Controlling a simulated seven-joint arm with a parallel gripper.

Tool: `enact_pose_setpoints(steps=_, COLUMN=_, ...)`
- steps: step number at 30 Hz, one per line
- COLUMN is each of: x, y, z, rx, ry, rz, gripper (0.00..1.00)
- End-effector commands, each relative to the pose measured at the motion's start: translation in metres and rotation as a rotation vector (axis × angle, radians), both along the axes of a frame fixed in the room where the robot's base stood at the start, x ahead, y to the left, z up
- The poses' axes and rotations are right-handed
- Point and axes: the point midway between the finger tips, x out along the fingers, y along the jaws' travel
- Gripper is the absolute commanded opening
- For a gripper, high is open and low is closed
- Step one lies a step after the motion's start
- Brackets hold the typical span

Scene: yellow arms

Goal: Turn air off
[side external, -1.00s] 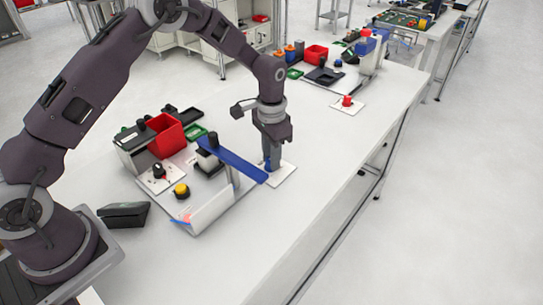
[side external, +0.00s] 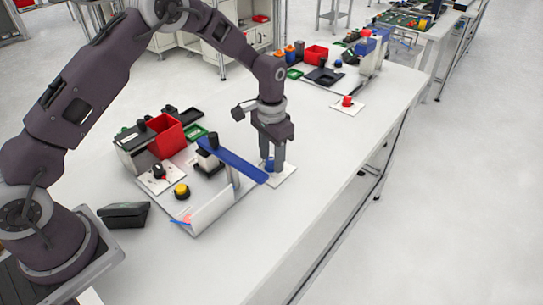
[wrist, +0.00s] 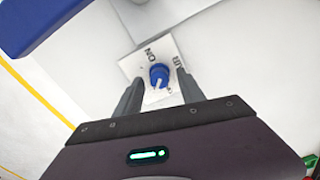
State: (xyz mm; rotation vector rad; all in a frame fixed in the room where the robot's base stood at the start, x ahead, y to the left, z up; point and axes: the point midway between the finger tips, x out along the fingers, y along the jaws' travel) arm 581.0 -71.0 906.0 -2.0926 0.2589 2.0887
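The air switch is a blue knob (wrist: 159,74) with a pale pointer mark, on a square white plate (wrist: 178,52) printed "ON" and with a second label that is partly hard to read. In the side view the knob (side external: 268,166) shows low between my fingers, on its plate (side external: 288,172) near the table's edge. My gripper (side external: 274,166) points down over the knob. Its two fingers are apart, one on each side of the knob in the wrist view, with a visible gap to it. Whether the fingertips reach down beside the knob is hard to tell.
A blue bar (side external: 232,162) on a post stands close left of my gripper. A yellow button (side external: 182,190), a black knob (side external: 158,170) and a red bin (side external: 166,136) are farther left. A red knob (side external: 347,101) sits farther back. The table's front right is clear.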

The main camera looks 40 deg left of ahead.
Motion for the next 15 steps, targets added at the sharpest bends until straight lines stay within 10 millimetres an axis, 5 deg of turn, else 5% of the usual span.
enact_pose_setpoints(steps=7, x=0.000, y=0.000, z=0.004, rx=0.000, ry=-0.001, rz=-0.001, gripper=0.46)
enact_pose_setpoints(steps=15, x=0.001, y=0.000, z=0.056, rx=0.000, ry=-0.003, rz=-0.001, gripper=0.46)
